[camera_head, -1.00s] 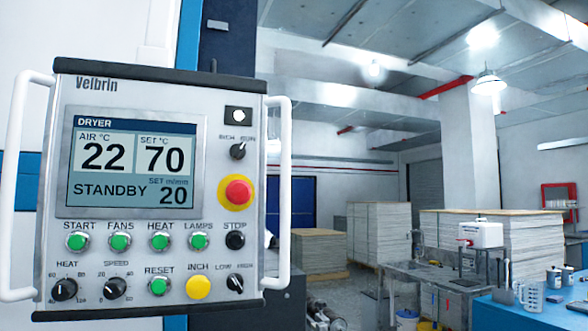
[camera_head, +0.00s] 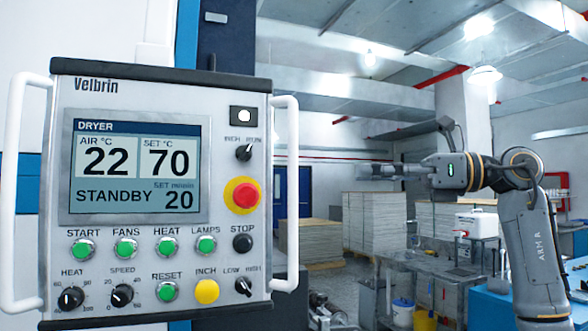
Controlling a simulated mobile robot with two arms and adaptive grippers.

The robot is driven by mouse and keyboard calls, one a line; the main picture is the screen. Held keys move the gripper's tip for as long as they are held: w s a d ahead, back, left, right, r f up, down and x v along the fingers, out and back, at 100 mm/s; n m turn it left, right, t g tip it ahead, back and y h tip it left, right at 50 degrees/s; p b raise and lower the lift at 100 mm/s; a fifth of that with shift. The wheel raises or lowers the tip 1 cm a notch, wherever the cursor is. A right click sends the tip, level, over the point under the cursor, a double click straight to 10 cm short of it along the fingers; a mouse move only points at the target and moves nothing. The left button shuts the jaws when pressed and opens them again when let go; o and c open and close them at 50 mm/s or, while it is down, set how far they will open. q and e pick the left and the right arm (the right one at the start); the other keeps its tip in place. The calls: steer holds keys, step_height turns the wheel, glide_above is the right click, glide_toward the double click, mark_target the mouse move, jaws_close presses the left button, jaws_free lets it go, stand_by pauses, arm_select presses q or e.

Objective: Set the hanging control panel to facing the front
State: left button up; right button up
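The hanging control panel (camera_head: 225,285) fills the left of the view, a grey Velbrin box with its screen (camera_head: 135,170) and buttons turned almost squarely toward me. The screen reads DRYER, 22, 70, STANDBY and 20. A white handle (camera_head: 15,190) stands on its left side and another white handle (camera_head: 292,200) on its right side. My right gripper (camera_head: 366,172) is right of the panel, apart from the right handle in the picture, with its fingers pointing left. Its finger gap is too small to read. My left gripper is not in view.
A blue and dark machine column (camera_head: 225,40) stands behind the panel. Stacks of sheets (camera_head: 375,222) and a metal sink bench (camera_head: 440,272) stand farther back. A blue-topped table (camera_head: 490,300) is at the lower right, partly behind my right arm.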

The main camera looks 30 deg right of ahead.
steer(key=p+x, duration=0.2)
steer(key=x, duration=1.1)
steer(key=shift+p, duration=0.3)
steer(key=shift+w, duration=0.15)
steer(key=shift+a, duration=0.1)
jaws_close()
